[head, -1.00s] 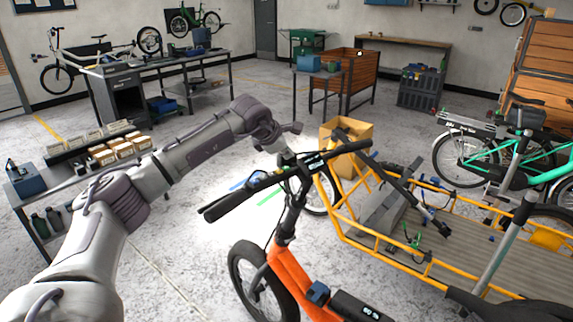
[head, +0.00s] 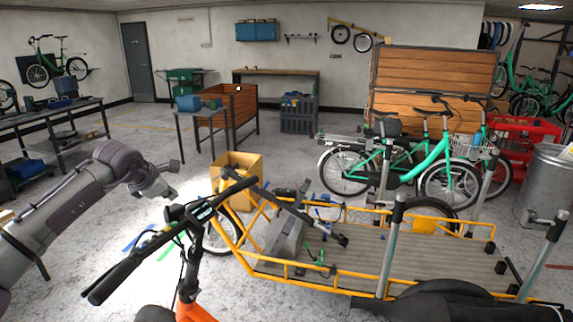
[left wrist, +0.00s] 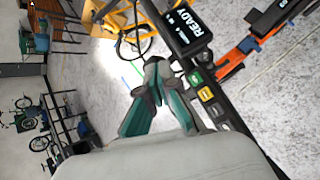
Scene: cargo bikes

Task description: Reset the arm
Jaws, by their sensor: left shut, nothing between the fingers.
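My left arm comes in from the left in the head view. Its gripper (head: 172,193) is small there, just behind the handlebar (head: 125,265) of the orange and yellow cargo bike. In the left wrist view the gripper's teal-padded fingers (left wrist: 158,68) meet at the tips, shut and empty. They are close to the handlebar's display (left wrist: 187,27), which reads READY, and to its buttons (left wrist: 206,94). I cannot tell whether they touch the bar. My right gripper is not in view.
The yellow-framed cargo bed (head: 370,262) fills the lower right. A cardboard box (head: 238,171) stands behind the handlebar. Green bikes (head: 400,165), a wooden panel (head: 430,80) and a metal bin (head: 548,180) stand to the right. Open floor lies toward the back.

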